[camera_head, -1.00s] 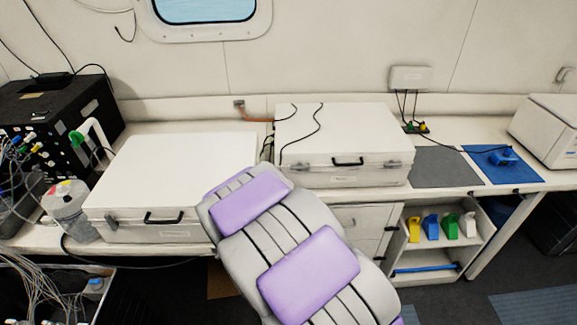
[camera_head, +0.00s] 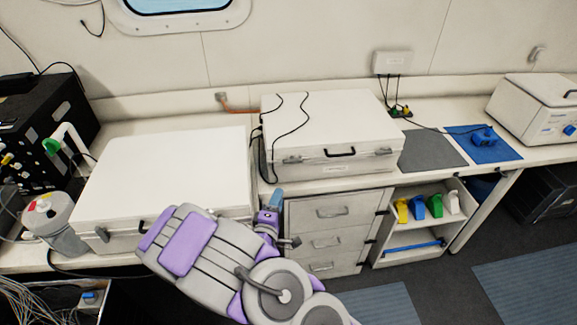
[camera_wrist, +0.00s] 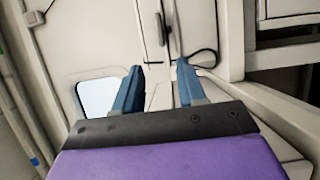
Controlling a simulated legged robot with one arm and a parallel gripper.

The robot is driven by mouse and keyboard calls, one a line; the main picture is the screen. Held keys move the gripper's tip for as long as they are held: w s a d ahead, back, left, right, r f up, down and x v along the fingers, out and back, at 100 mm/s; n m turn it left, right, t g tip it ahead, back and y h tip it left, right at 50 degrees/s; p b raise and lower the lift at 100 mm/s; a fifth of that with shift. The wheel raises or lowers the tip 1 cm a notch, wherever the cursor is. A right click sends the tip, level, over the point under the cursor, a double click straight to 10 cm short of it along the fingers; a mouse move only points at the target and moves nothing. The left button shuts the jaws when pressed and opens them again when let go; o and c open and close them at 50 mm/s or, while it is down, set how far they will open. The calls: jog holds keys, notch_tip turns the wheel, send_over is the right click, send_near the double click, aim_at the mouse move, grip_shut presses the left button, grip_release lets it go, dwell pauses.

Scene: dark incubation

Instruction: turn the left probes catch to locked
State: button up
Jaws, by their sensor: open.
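Two white cases sit on the counter, a left case (camera_head: 165,170) and a right case (camera_head: 330,125). Labels are too small to read, so I cannot tell which is the probes case. The left case shows a grey catch (camera_head: 103,233) at its front left; my arm covers much of its front. The right case has a left catch (camera_head: 292,160) and a right catch (camera_head: 383,152), with a black handle (camera_head: 340,152) between. Catch settings are unclear. My gripper (camera_head: 279,215) is before the counter, between the cases in the picture. In the wrist view my gripper (camera_wrist: 159,83) is open and empty.
A grey mat (camera_head: 432,150) and a blue mat (camera_head: 484,144) lie right of the cases. Drawers (camera_head: 325,235) and an open shelf (camera_head: 420,247) stand below. A bottle (camera_head: 47,218) is beside the left case. Black cables (camera_head: 280,125) cross the right case.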

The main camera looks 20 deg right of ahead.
aim_at(292, 160)
jog(key=b+x, duration=0.1)
jog(key=x, duration=1.5)
jog(key=shift+w+f+b, duration=0.1)
jog(key=shift+b, duration=0.3)
jog(key=shift+c, duration=0.2)
grip_shut()
